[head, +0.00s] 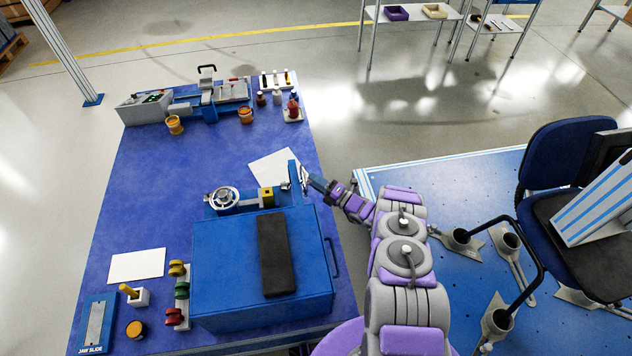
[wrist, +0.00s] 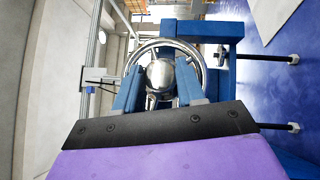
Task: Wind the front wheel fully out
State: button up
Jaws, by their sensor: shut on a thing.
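The front wheel is a shiny chrome handwheel (wrist: 160,74) with a round rim and a domed hub, seen nearly face-on in the wrist view. My gripper (wrist: 158,88) has one blue finger on each side of the hub, inside the rim, and is shut on the wheel. In the head view my gripper (head: 312,181) reaches from the right to the blue end bracket (head: 294,178) of the tester; the wheel there is small and mostly hidden.
A blue cabinet (head: 215,270) with a black pad (head: 276,255) stands in front of the device on the blue table (head: 150,215). A blue vise-like machine (head: 210,98) and small pots stand at the back. A chair (head: 560,165) stands at the right.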

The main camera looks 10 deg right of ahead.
jog(key=shift+s+f, duration=0.1)
jog(key=shift+f, duration=0.15)
jog(key=o, duration=1)
jog(key=shift+r, duration=0.1)
jog(key=shift+o, duration=0.2)
jog(key=v, duration=1.7)
jog(key=shift+d+f, duration=0.15)
jog(key=shift+f, duration=0.1)
